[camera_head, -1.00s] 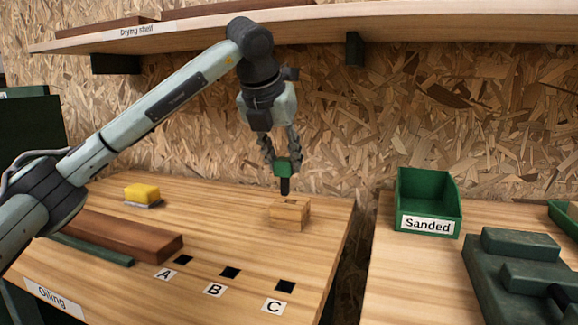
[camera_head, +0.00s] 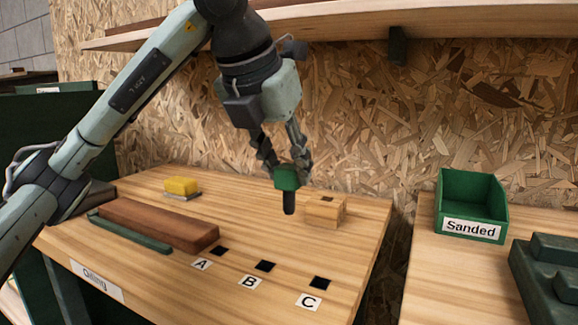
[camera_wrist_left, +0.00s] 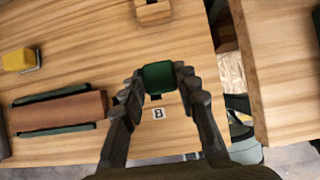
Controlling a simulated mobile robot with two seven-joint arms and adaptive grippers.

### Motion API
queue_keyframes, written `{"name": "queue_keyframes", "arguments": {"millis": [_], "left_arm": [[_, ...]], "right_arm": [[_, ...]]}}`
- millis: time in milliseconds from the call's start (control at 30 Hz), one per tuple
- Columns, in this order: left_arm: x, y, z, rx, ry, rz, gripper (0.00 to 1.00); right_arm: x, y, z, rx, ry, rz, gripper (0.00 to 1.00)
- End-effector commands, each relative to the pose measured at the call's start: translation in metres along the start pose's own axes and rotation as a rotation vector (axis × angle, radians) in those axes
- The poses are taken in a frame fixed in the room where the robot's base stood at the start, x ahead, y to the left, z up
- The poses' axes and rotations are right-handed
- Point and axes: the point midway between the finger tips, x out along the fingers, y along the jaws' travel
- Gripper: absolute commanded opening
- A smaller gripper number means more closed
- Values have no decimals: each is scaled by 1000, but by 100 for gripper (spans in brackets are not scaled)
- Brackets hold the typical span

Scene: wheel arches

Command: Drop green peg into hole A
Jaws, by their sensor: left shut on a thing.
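My left gripper (camera_head: 285,172) is shut on the green peg (camera_head: 287,180), which has a green head and a dark shaft pointing down. The peg hangs above the bench, in front of the wooden block. Its green head also shows in the left wrist view (camera_wrist_left: 158,77) between the fingers, near label B. Hole A (camera_head: 219,251) is a dark square in the bench with label A (camera_head: 202,264) in front of it. It lies left of and nearer than the peg in the head view. My right gripper is not in view.
Hole B (camera_head: 265,266) and hole C (camera_head: 320,282) lie right of hole A. A light wooden block (camera_head: 325,212) with a slot stands behind. A brown board (camera_head: 160,226) ends close to hole A. A yellow sponge (camera_head: 181,186) lies farther back. The Sanded bin (camera_head: 472,205) stands on the right bench.

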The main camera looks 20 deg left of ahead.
Motion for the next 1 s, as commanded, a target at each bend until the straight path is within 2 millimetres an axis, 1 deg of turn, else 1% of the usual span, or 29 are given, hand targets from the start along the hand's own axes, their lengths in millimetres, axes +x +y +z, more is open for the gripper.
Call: {"name": "queue_keyframes", "arguments": {"millis": [33,800,1000], "left_arm": [[-5,0,3,0,-1,-1,0],[-44,0,28,1,0,0,0],[-45,0,30,1,0,0,0]], "right_arm": [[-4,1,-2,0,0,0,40],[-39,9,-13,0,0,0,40],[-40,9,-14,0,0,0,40]]}}
